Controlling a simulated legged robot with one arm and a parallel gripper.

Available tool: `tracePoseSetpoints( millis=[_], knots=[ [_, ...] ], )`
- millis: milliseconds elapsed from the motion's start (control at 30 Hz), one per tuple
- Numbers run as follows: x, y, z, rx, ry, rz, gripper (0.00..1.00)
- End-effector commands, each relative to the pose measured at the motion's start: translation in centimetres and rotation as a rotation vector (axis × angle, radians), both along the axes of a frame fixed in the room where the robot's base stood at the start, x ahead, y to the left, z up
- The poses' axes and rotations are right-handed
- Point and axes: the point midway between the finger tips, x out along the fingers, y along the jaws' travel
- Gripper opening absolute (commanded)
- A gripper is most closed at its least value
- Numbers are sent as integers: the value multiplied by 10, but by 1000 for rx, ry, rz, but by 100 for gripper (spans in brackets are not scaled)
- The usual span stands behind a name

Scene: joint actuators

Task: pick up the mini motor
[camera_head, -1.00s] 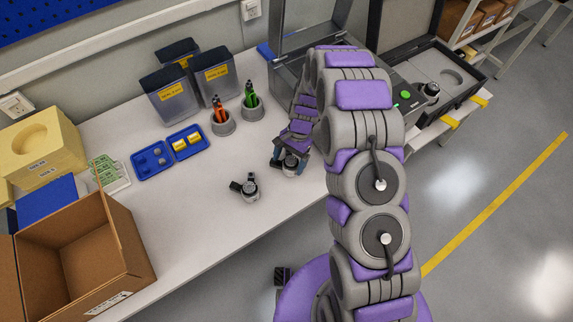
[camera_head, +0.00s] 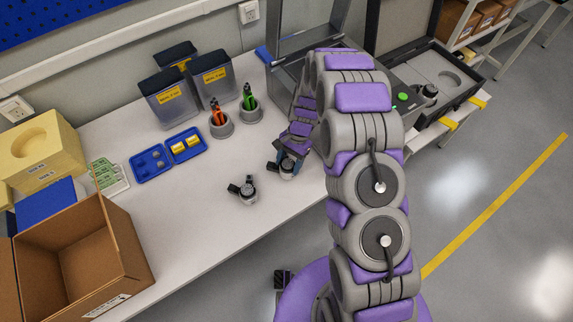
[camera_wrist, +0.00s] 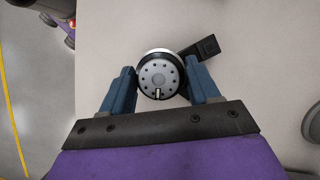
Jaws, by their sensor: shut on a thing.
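A mini motor (camera_wrist: 159,78), round and grey with a ring of dark holes and a black connector block, sits between the blue fingers of my gripper (camera_wrist: 160,88) in the wrist view. The fingers press on both its sides. In the head view my gripper (camera_head: 286,167) is over the white table with this motor (camera_head: 287,170) at its tips. Whether the motor touches the table is hard to tell. A second similar motor (camera_head: 247,193) with a black connector lies on the table to the left, apart from my gripper.
A green-buttoned machine (camera_head: 385,95) stands close behind my arm, with an open black case (camera_head: 470,88) to its right. Two tool cups (camera_head: 221,126), a blue tray (camera_head: 152,165), and an open cardboard box (camera_head: 125,245) are to the left. The table's front middle is clear.

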Motion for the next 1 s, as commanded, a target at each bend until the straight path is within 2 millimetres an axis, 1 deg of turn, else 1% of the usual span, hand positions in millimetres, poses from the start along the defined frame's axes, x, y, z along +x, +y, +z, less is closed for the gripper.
tracePoseSetpoints(
  millis=[133, 267, 467, 600, 700, 833, 1000],
  knots=[
    [0, -1, 3, -1, 0, 0, 27],
    [0, 0, 15, -2, -2, 0, 27],
    [0, 0, 49, -2, -4, 1, 27],
    [1, 0, 77, -1, -8, 0, 27],
    [1, 1, 92, -2, -4, 0, 27],
    [0, 0, 100, -1, 0, 0, 27],
    [0, 0, 100, -1, 0, 0, 27]
  ],
)
